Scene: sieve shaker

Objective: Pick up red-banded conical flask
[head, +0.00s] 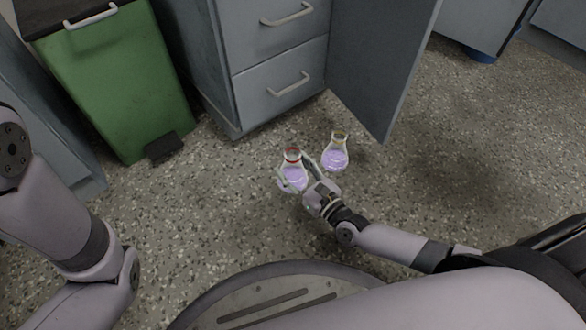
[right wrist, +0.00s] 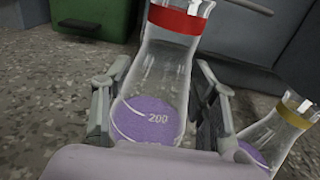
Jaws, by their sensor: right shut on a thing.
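The red-banded conical flask (head: 293,175) is clear glass with purple contents and a red band at its neck. It appears upright at floor level, in front of the grey drawers. In the right wrist view the flask (right wrist: 160,75) stands between the fingers, with a "200" mark on its side. My right gripper (head: 300,178) is shut on this flask, one finger on each side of its body. The right fingers also show in the right wrist view (right wrist: 160,105). My left arm is at the left edge of the head view, but its gripper is out of view.
A second flask with a yellow band (head: 335,154) stands close to the right; it also shows in the right wrist view (right wrist: 275,138). A grey drawer cabinet (head: 270,55) with an open door (head: 380,65) stands behind. A green bin (head: 115,80) is at left. Speckled floor (head: 470,150) is clear at right.

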